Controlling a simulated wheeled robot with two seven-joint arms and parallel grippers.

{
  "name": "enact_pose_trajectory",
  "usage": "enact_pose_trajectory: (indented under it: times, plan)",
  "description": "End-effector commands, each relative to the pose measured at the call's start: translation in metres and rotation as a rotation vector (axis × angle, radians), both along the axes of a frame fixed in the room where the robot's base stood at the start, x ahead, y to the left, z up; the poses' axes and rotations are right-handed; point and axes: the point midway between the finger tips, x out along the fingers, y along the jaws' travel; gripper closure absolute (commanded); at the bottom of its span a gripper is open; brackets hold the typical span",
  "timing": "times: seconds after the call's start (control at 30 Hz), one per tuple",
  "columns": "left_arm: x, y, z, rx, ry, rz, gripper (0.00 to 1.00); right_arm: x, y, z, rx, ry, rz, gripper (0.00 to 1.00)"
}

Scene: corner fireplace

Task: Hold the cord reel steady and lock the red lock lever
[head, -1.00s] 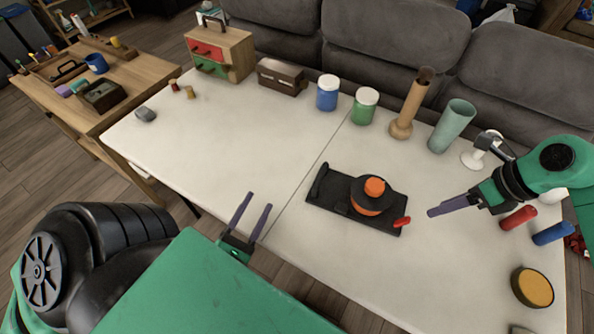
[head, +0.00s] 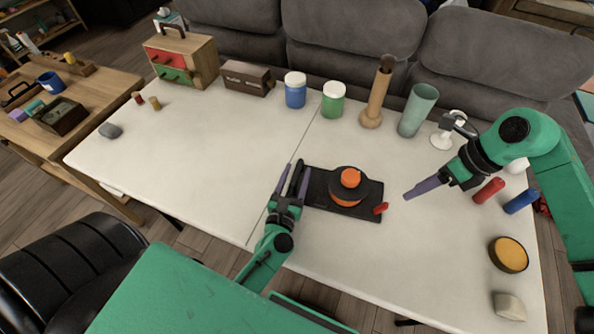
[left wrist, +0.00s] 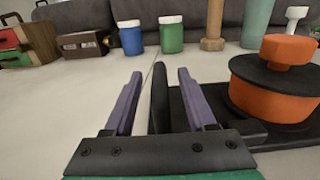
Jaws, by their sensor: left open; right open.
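The cord reel (head: 347,187) is an orange and black drum with an orange knob, mounted on a black base plate (head: 318,200) on the white table. The red lock lever (head: 380,208) sticks out at the base's right end. A black upright handle (left wrist: 159,98) stands at the base's left end. My left gripper (head: 292,180) is open at that end, its purple fingers on either side of the black handle, not closed on it. It also shows in the left wrist view (left wrist: 157,100). My right gripper (head: 408,195) is to the right of the lever, apart from it, and open.
Blue (head: 295,90) and green (head: 333,99) jars, a wooden post (head: 376,95) and a pale green cup (head: 417,110) stand along the back. Red (head: 488,190) and blue (head: 521,201) cylinders lie at right. The table's left half is mostly clear.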

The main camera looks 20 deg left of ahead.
Motion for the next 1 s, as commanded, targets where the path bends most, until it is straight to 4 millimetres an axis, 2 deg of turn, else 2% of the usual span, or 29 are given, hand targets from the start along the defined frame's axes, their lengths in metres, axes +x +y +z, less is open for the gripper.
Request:
enact_pose_trajectory:
  times: [0.1, 0.33, 0.37, 0.4, 0.5, 1.0]
  plan:
    - [0.0095, 0.0010, 0.0002, -0.001, 0.000, 0.000, 0.44, 0.0000, 0.0000, 0.0000, 0.000, 0.000, 0.000, 0.50]
    - [0.0104, 0.0015, -0.0001, 0.000, 0.001, 0.000, 0.44, 0.0000, 0.0000, 0.0000, 0.000, 0.000, 0.000, 0.50]
    - [0.0104, 0.0015, -0.0001, 0.000, 0.001, 0.000, 0.51, 0.0000, 0.0000, 0.0000, 0.000, 0.000, 0.000, 0.50]
    - [0.0103, 0.0015, -0.0001, 0.000, 0.001, 0.000, 0.67, 0.0000, 0.0000, 0.0000, 0.000, 0.000, 0.000, 0.50]
    - [0.0102, 0.0015, -0.0001, 0.000, 0.001, 0.000, 1.00, 0.0000, 0.0000, 0.0000, 0.000, 0.000, 0.000, 0.50]
    - [0.0100, 0.0015, -0.0002, 0.001, 0.001, 0.000, 1.00, 0.0000, 0.0000, 0.0000, 0.000, 0.000, 0.000, 0.50]
